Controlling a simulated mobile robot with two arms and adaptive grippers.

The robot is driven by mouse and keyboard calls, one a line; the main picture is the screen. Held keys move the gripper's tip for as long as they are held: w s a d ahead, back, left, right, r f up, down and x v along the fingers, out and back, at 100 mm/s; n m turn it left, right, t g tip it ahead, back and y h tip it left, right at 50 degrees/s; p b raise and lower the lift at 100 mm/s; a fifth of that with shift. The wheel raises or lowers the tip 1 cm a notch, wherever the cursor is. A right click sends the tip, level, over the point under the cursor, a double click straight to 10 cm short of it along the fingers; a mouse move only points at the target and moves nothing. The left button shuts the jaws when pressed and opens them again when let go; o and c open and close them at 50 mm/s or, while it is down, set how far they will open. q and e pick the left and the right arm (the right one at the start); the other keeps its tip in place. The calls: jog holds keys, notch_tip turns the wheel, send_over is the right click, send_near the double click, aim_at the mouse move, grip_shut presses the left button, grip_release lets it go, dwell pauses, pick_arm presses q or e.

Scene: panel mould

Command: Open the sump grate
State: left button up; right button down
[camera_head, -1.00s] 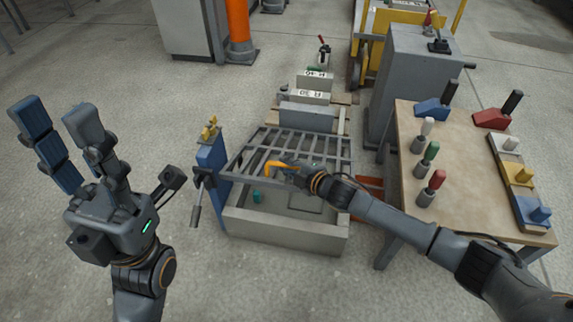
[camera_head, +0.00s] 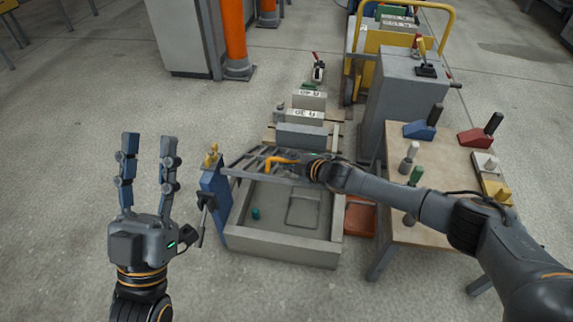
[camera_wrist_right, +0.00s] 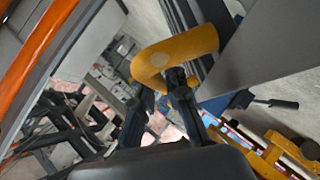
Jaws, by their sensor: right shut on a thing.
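The sump grate (camera_head: 243,161), a grey barred frame, is tilted up over the concrete sump (camera_head: 285,247), whose inside shows below it. Its yellow handle (camera_head: 280,161) is at the near, raised edge. My right gripper (camera_head: 301,167) is at this handle, shut on it. The right wrist view shows the yellow handle (camera_wrist_right: 178,52) close up, between the fingers. A small teal object (camera_head: 256,213) lies on the sump floor. My left gripper (camera_head: 145,170) is raised, open and empty, left of the sump, with its two fingers spread upward.
A blue post (camera_head: 215,200) with a lever stands at the sump's left edge. Right of it are a table (camera_head: 450,165) with coloured-handled tools and a grey cabinet (camera_head: 408,105). Grey blocks (camera_head: 302,137) stand behind the grate. The floor at left is clear.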

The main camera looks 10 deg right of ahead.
pick_arm(q)
jog(key=shift+w+d+f+g+y, duration=0.1)
jog(key=shift+w+f+g+y, duration=0.4)
jog(key=shift+w+f+g, duration=0.6)
jog(key=shift+f, duration=0.15)
